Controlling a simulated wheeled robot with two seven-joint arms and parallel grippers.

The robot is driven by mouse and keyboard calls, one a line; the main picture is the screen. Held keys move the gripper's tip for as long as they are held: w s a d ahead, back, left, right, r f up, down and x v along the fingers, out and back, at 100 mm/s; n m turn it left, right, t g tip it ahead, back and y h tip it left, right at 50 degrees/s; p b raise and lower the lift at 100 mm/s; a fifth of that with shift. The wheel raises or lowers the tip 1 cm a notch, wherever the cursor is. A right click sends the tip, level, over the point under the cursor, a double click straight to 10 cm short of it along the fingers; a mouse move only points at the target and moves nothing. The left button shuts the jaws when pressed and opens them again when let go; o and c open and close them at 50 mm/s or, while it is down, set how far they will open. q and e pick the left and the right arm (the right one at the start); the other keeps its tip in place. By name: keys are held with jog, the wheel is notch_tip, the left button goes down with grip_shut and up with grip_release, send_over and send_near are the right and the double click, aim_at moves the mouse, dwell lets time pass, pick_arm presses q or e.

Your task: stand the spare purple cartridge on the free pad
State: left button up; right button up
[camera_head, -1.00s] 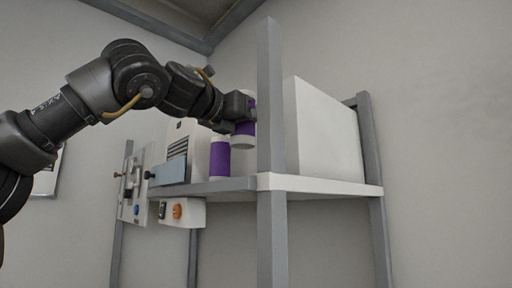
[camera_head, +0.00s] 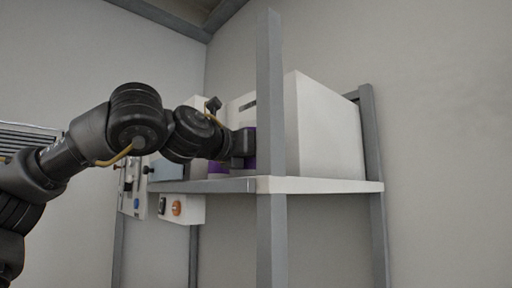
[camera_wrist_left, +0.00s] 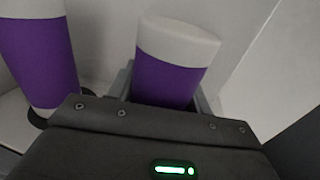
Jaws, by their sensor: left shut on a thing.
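My left gripper (camera_head: 246,148) is shut on a purple cartridge (camera_head: 251,149) with white ends, just above or at the grey shelf (camera_head: 215,186), left of the front post. In the left wrist view the held cartridge (camera_wrist_left: 168,78) is roughly upright, slightly tilted in the picture, between the jaws. A second purple cartridge (camera_wrist_left: 38,55) stands to its left with a dark ring (camera_wrist_left: 40,122) at its foot. In the head view my wrist mostly hides this second cartridge (camera_head: 217,167). The held cartridge's lower end and the free pad are hidden, so contact cannot be told. My right gripper is not in view.
A grey upright post (camera_head: 270,110) stands close right of my gripper. A large white box (camera_head: 325,130) fills the shelf right of it. A control box with an orange knob (camera_head: 177,208) hangs under the shelf. A panel with switches (camera_head: 133,190) is at the left.

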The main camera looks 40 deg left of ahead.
pick_arm(q)
jog(key=shift+s, duration=0.1)
jog(key=shift+d, duration=0.15)
jog(key=o, duration=0.7)
jog(key=shift+d+f, duration=0.1)
jog(key=o, duration=0.4)
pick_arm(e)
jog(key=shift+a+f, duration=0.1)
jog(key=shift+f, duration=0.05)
